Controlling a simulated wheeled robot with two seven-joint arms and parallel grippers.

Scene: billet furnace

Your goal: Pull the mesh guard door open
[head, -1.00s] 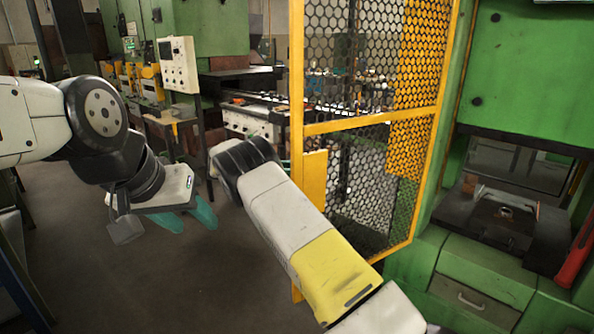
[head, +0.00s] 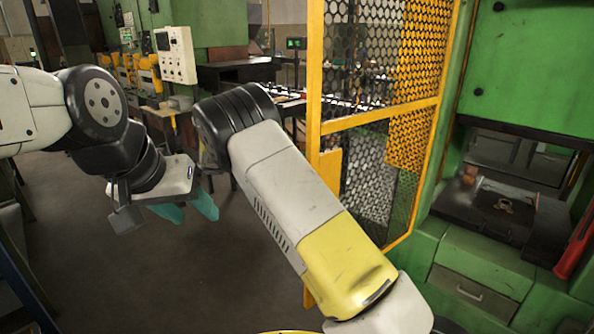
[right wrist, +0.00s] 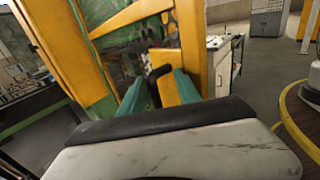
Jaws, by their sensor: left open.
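The mesh guard door (head: 380,118) has a yellow frame with black mesh and stands at an angle right of centre in the head view. Its yellow frame (right wrist: 190,50) also shows close up in the right wrist view, with a black handle (right wrist: 159,72) on it. My left gripper (head: 195,214) is open and empty, over the floor at the left, apart from the door.
The green press (head: 535,70) with its dark bed (head: 480,222) and drawer (head: 470,290) stands right of the door. A control box (head: 175,55) and machines stand behind. The floor (head: 90,270) at the lower left is clear. A white cabinet (right wrist: 222,65) shows in the right wrist view.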

